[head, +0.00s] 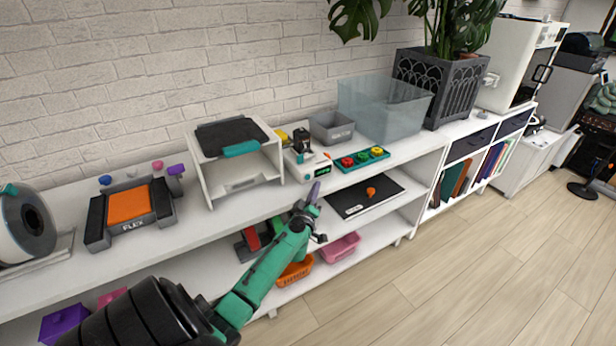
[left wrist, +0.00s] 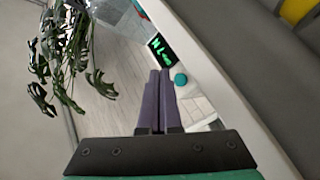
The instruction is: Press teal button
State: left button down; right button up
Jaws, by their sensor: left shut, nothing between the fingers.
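The teal button (left wrist: 181,79) is a small round cap on the front of a white device, beside a dark display (left wrist: 162,50) with green characters. The white device (head: 312,168) stands on the shelf top in the head view. I cannot make out the button there. My left gripper (head: 315,188) has purple fingers, shut and empty, just in front of the device. In the left wrist view the left fingertips (left wrist: 159,72) are close together, just left of the button. I cannot tell whether they touch the device. My right gripper is not in view.
A white stand (head: 197,165) is left of the device. A teal tray (head: 347,166) with coloured round pieces, a grey bin (head: 331,129) and a clear bin (head: 385,105) are to its right. A black board (head: 385,190) lies on the shelf below.

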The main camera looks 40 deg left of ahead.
pick_arm(q)
jog(key=d, duration=0.1)
jog(key=s+d, duration=0.1)
jog(key=shift+d+p, duration=0.35)
dwell(0.5)
jog(key=s+d+f+m+g+h, duration=0.2)
jog(key=s+d+f+m, duration=0.15)
jog(key=f, duration=0.55)
jog(key=s+d+f+m+g+h, duration=0.1)
jog(key=s+d+f+m+h, duration=0.3)
jog(key=f, duration=0.5)
jog(key=s+d+f+m+g+h, duration=0.1)
jog(key=s+d+f+m+g, duration=0.1)
jog(key=s+f, duration=0.5)
jog(key=s+d+f+m+g, duration=0.2)
jog(key=s+f, duration=0.4)
jog(key=s, duration=0.4)
jog(key=s+d+f+m+g+h, duration=0.1)
jog(key=s+f+g, duration=0.4)
jog(key=s, duration=0.5)
jog(key=s+d+f+m+g, duration=0.3)
jog(key=s+f, duration=0.4)
jog(key=s, duration=0.3)
jog(key=shift+d+m+g+h, duration=0.3)
jog(key=shift+d+m+h, duration=0.15)
jog(key=shift+m, duration=0.6)
